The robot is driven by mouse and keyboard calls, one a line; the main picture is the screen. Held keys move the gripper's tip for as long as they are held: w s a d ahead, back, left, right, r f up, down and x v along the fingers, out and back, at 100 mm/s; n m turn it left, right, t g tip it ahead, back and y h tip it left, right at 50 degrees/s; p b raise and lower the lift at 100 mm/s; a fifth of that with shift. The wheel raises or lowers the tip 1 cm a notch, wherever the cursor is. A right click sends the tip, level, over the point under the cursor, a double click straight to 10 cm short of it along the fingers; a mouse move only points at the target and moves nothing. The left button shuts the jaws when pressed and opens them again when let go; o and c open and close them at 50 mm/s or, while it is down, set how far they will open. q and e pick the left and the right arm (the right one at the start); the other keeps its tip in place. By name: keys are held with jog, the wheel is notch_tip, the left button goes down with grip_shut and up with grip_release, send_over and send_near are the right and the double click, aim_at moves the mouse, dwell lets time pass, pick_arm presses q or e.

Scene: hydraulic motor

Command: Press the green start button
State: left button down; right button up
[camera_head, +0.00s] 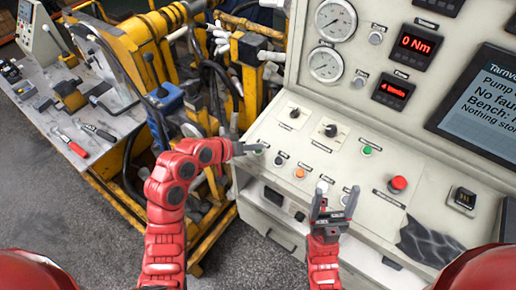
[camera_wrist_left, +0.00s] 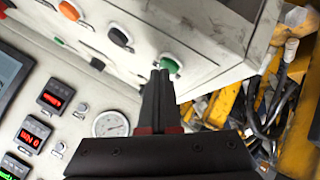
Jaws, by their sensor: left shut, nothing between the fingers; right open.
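A green button (camera_head: 259,149) sits at the left end of the lower button row on the sloping grey control panel (camera_head: 420,165). In the left wrist view the green button (camera_wrist_left: 171,67) is just beyond my fingertips, near the panel's edge; I cannot tell whether they touch it. My left gripper (camera_head: 257,147) is shut and empty, and partly covers this button in the head view. In the left wrist view its fingers (camera_wrist_left: 161,78) are together. A second green button (camera_head: 367,150) sits farther right. The labels are too small to read. My right gripper (camera_head: 334,200) is open and empty at the panel's front.
Along the panel are a black knob (camera_head: 331,130), an orange button (camera_head: 299,173) and a red mushroom button (camera_head: 398,184). Gauges (camera_head: 326,64) and a screen (camera_head: 485,105) are above. A yellow frame with hoses (camera_head: 150,45) and a tool table (camera_head: 60,100) stand left.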

aim_at(252, 158)
pick_arm(q)
jog(key=shift+r, duration=0.1)
dwell(0.3)
jog(key=shift+s+r+p, duration=0.1)
jog(key=shift+r+p, duration=0.3)
jog(key=shift+r, duration=0.25)
jog(key=r+p, duration=0.1)
jog(key=r, duration=0.2)
jog(key=r+p, duration=0.1)
jog(key=r, duration=0.1)
jog(key=shift+s+a+p, duration=0.3)
jog(key=shift+s+a+f, duration=0.1)
dwell(0.6)
